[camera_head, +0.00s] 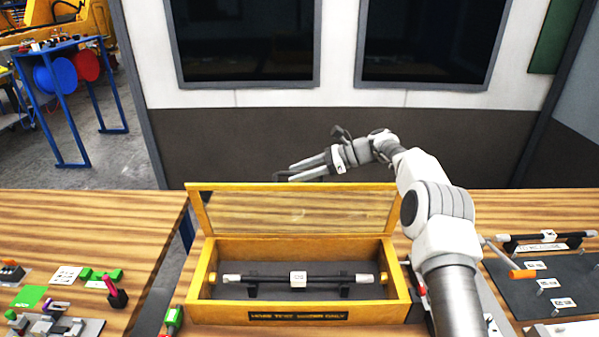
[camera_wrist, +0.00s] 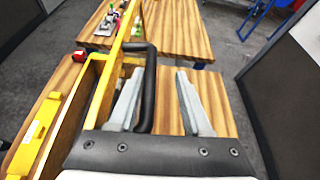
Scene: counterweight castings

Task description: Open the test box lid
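The test box (camera_head: 300,316) is a yellow wooden box on the wooden bench, with a dark floor inside. Its lid (camera_head: 292,187), a yellow frame with a clear panel, stands raised along the back edge. In the wrist view the lid frame (camera_wrist: 106,85) is seen nearly edge-on, with a black bar handle (camera_wrist: 150,95) on its outer side. My gripper (camera_head: 287,172) is behind and just above the lid. In the wrist view my gripper (camera_wrist: 159,75) is open, with the handle between its fingers, close to the left one. Contact cannot be told.
A dark rod (camera_head: 270,279) with a white tag rests on supports inside the box. A wall with dark windows (camera_head: 245,45) stands behind.

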